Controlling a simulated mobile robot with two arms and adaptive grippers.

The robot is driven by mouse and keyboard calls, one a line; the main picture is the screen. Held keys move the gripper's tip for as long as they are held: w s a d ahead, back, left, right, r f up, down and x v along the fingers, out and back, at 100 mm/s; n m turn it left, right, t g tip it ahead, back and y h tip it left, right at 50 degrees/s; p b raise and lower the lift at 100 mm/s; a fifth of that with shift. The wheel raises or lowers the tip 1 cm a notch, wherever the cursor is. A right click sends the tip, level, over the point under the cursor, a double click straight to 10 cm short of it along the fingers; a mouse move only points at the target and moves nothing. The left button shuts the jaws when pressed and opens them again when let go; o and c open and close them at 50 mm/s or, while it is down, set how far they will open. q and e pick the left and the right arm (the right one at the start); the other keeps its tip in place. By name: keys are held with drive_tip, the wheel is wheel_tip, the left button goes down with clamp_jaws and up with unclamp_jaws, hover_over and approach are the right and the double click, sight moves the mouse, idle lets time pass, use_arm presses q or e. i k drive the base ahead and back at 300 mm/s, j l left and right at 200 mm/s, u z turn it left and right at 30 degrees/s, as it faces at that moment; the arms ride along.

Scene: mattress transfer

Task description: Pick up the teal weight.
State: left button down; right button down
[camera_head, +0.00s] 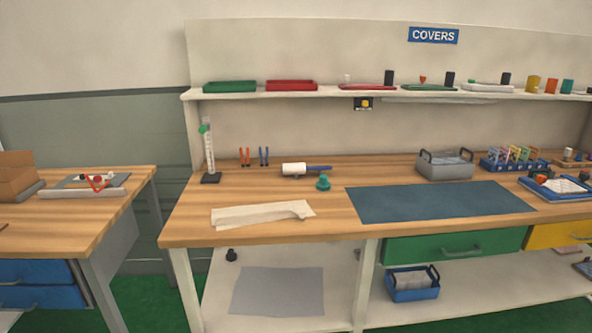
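A small teal weight (323,183) with a knob on top stands upright on the wooden workbench (180,230). It is just in front of a white roll with a blue handle (305,170) and left of the dark blue mat (430,202). A folded beige cloth (260,214) lies in front of it to the left. Neither of my grippers shows in the head view.
A grey bin (445,164), a rack of coloured tools (513,158) and a measuring stand (208,155) stand on the bench. A shelf (340,93) with trays runs above. A second table (60,220) is at left, across a gap.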

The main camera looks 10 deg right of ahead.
sight(323, 185)
drive_tip(key=i+l, duration=0.1)
drive_tip(key=i, duration=0.95)
